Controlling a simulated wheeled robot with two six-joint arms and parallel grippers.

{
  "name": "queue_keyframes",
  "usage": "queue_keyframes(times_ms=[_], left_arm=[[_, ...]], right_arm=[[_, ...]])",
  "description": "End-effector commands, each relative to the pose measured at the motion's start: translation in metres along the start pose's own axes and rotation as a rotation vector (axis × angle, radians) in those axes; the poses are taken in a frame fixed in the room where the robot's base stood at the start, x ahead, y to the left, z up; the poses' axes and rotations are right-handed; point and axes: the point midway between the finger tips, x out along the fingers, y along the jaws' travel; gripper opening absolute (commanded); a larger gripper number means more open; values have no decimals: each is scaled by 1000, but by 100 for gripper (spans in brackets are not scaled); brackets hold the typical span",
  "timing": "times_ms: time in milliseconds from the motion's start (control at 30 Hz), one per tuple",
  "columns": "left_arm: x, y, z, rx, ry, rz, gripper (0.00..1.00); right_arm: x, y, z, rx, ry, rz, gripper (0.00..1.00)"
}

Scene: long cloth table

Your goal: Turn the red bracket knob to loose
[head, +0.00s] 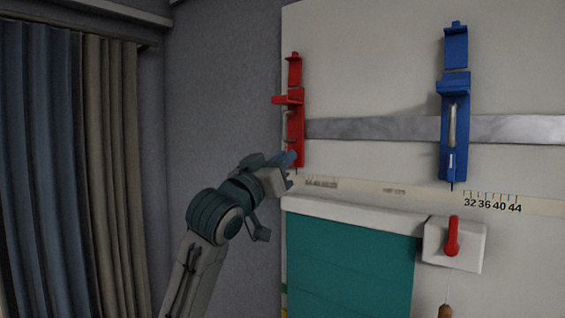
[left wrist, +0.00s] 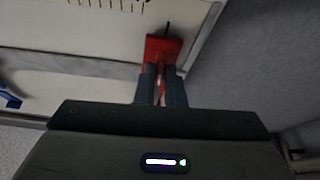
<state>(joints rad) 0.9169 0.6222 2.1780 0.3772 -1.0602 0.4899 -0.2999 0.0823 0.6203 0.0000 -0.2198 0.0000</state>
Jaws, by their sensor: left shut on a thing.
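The red bracket (head: 295,110) is mounted upright at the left end of a metal rail on the pale panel. My left gripper (head: 290,171) is at the lower end of this bracket. In the left wrist view the red bracket (left wrist: 163,47) lies just beyond the fingers of my left gripper (left wrist: 161,88). The fingers are shut on its knob, which is mostly hidden between them, so its setting cannot be read. My right gripper is in neither view.
A blue bracket (head: 454,110) sits further right on the metal rail (head: 372,129). A numbered scale strip (head: 540,205) runs below. A white box with a red lever (head: 452,236) is beside a teal panel (head: 350,262). Curtains (head: 70,170) hang at the left.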

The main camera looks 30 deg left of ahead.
Motion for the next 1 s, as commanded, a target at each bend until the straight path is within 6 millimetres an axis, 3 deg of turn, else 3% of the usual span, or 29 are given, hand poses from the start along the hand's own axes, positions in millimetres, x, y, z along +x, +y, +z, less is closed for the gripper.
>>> queue_keyframes(times_ms=[1000], left_arm=[[0,5,-1,-857,2,-351,0]], right_arm=[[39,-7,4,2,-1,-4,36]])
